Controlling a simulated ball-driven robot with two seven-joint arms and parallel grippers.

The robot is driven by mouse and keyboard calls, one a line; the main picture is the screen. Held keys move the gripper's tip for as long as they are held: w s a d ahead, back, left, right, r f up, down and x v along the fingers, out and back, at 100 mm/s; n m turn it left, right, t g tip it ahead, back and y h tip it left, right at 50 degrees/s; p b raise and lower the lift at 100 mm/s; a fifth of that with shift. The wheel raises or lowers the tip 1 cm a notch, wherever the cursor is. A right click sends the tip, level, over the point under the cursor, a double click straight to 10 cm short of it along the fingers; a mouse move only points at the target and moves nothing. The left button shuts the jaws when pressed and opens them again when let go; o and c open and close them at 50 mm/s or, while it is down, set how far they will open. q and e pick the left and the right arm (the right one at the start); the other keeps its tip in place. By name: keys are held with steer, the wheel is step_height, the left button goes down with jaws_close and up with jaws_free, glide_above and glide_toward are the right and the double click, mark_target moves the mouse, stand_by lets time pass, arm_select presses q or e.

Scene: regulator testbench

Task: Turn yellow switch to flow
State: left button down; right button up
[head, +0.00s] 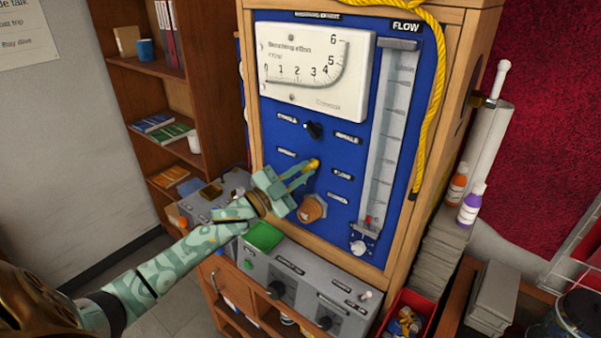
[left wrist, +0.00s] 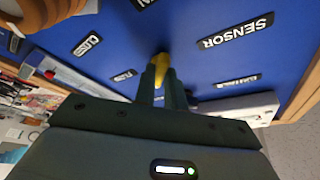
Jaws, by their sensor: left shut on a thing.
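The yellow switch (head: 314,164) sits on the blue panel (head: 290,215), below a black knob (head: 313,130). My left gripper (head: 307,172) reaches it from the lower left and is shut on it. In the left wrist view, the yellow switch (left wrist: 161,62) shows between the two fingers of my left gripper (left wrist: 163,75). Small labels surround the switch; one reads FLOW (head: 343,175), though its print is small. The fingers hide part of the switch, so its exact pointing is hard to tell. My right gripper is not in view.
An orange-brown knob (head: 312,208) sits just below my left gripper. A flow tube (head: 388,135) and a hanging yellow rope (head: 437,90) are at the panel's right. A grey control box (head: 310,290) stands below, and a dial gauge (head: 315,70) above.

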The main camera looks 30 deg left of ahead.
arm_select(q)
steer(key=shift+r, duration=0.1)
steer(key=c, duration=1.5)
jaws_free()
steer(key=shift+w, duration=0.1)
steer(key=shift+o, duration=0.2)
steer(key=b+v, duration=0.2)
steer(key=v, duration=1.4)
steer(key=shift+b, duration=0.4)
steer(key=shift+a, duration=0.1)
